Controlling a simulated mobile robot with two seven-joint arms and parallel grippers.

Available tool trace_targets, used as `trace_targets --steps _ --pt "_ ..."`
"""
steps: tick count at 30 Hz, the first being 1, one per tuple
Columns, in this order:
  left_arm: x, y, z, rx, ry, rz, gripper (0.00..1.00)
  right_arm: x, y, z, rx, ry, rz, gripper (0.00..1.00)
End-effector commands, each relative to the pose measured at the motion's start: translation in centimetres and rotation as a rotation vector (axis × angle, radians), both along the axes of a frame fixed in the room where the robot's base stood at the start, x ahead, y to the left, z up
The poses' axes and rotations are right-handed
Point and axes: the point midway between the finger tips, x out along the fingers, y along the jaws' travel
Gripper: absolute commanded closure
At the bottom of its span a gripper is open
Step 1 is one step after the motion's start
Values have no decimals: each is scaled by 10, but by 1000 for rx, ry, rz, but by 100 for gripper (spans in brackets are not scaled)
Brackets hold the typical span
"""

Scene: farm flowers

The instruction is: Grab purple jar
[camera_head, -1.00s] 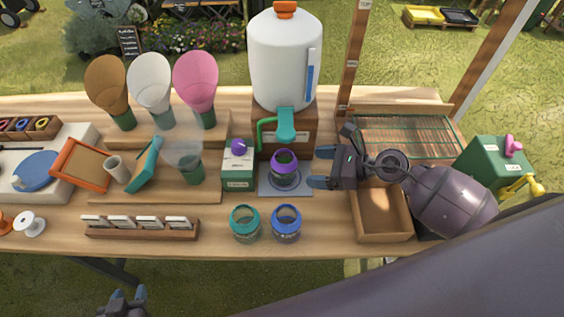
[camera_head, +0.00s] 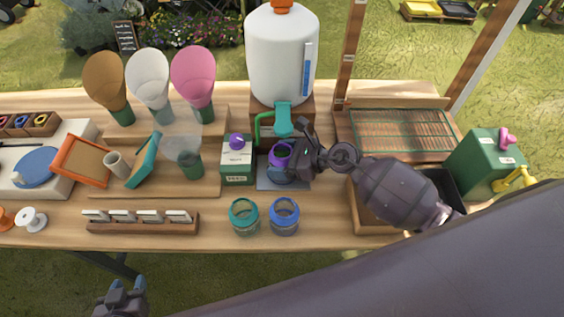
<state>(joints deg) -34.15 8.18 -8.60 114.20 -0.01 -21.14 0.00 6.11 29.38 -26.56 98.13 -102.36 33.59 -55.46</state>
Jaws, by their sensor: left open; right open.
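The purple jar (camera_head: 278,155), a clear jar with a purple ring at its top, stands on a blue-grey mat (camera_head: 265,183) below the green spout of the white dispenser. My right gripper (camera_head: 285,160) is open at the jar's right side, with its fingers reaching to the jar. The hand hides part of the jar, and I cannot tell whether the fingers touch it. My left gripper (camera_head: 122,287) is open and empty at the bottom left, in front of the table and away from the jar.
A teal-topped jar (camera_head: 244,217) and a blue-topped jar (camera_head: 284,216) stand in front of the mat. A green-and-white carton (camera_head: 237,165) is close on the jar's left. The white dispenser (camera_head: 281,60) stands behind. A wooden tray (camera_head: 368,222) lies under my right arm.

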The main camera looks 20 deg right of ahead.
Motion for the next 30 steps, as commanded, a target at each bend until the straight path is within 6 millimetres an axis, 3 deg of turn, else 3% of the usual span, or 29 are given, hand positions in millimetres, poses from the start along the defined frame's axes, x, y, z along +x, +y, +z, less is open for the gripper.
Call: trace_targets --steps 4,12,14,20,24,30 --pt "-1 0 -1 0 2 0 57 0 0 0 0 0 0 20" --pt "-5 1 -4 0 13 2 57 0 0 0 0 0 0 61" --pt "-6 1 -5 1 15 3 57 0 0 1 1 -1 0 65" --pt "-6 1 -4 1 15 3 57 0 0 2 0 -1 0 65" --pt "-5 1 0 1 11 3 57 0 -1 14 -1 -4 1 65" --pt "-4 1 -7 1 10 2 57 -20 -30 10 -4 2 -1 65"
